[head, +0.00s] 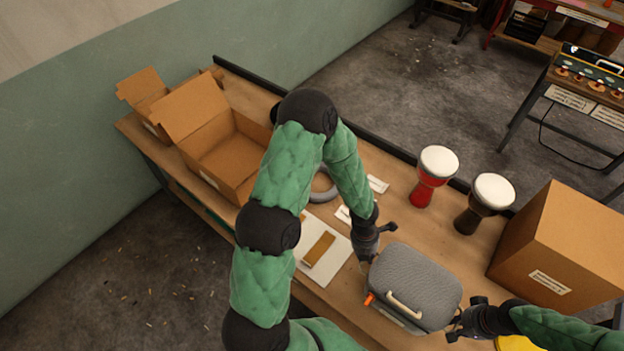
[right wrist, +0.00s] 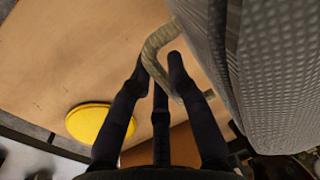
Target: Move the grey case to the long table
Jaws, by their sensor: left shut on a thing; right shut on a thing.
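The grey case (head: 415,285) is at the near side of a long wooden table (head: 400,215), with its pale front handle (head: 405,305) toward me and an orange tag at its left corner. I cannot tell whether it rests on the tabletop or is just above it. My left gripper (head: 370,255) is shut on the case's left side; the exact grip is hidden. My right gripper (head: 458,326) is at its right side. In the right wrist view its fingers (right wrist: 160,75) are shut on a rope-like side handle (right wrist: 158,45) of the case (right wrist: 270,70).
A red goblet drum (head: 422,190) and a dark goblet drum (head: 468,215) stand behind the case. A closed cardboard box (head: 555,245) is to the right. An open box (head: 215,150), a white board (head: 335,262) and a grey ring lie left. A yellow disc (right wrist: 100,122) is near my right gripper.

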